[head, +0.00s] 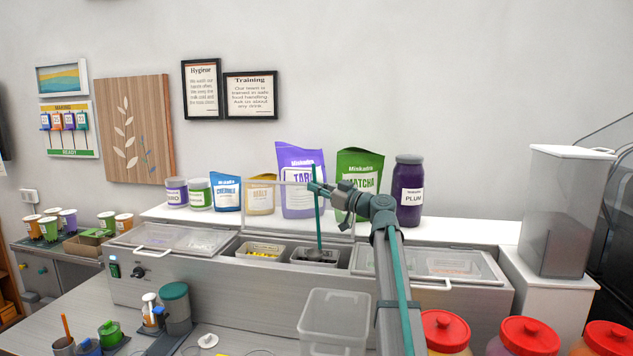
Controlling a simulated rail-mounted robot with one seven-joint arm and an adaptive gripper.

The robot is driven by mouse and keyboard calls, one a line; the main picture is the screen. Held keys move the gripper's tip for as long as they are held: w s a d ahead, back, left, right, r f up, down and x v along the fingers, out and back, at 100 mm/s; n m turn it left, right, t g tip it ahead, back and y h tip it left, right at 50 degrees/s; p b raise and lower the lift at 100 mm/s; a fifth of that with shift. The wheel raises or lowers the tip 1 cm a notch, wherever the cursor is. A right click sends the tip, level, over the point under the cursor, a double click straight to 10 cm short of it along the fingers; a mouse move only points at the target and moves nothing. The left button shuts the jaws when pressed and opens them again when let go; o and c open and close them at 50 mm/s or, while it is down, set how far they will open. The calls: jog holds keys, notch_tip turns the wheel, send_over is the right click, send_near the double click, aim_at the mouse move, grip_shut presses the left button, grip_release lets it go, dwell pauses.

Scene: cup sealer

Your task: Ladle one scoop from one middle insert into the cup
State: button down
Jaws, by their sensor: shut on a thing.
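My gripper (319,188) is shut on the ladle (316,217), which has an upright teal handle. The ladle's lower end reaches into the right middle insert (333,265), which holds something dark; whether the bowl is filled cannot be told. The left middle insert (265,247) beside it holds yellow pieces. The clear middle lid (279,184) stands raised behind the inserts. Several colored cups stand at the far left, including a green one (49,229); which cup the task means is unclear.
The left lid (172,238) and right lid (453,264) of the cold counter are closed. Bags and jars line the shelf behind. A clear square tub (334,318) stands in front. Red-lidded jars (523,336) fill the front right; canisters (175,307) stand at front left.

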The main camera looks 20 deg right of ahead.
notch_tip(320, 180, down, 6)
jog(key=b, duration=0.7)
jog(key=shift+f+b, duration=0.25)
jog(key=shift+b, duration=0.1)
jog(key=shift+r, duration=0.1)
dwell(1.0)
jog(key=shift+r, duration=5.5)
jog(key=shift+d, duration=0.1)
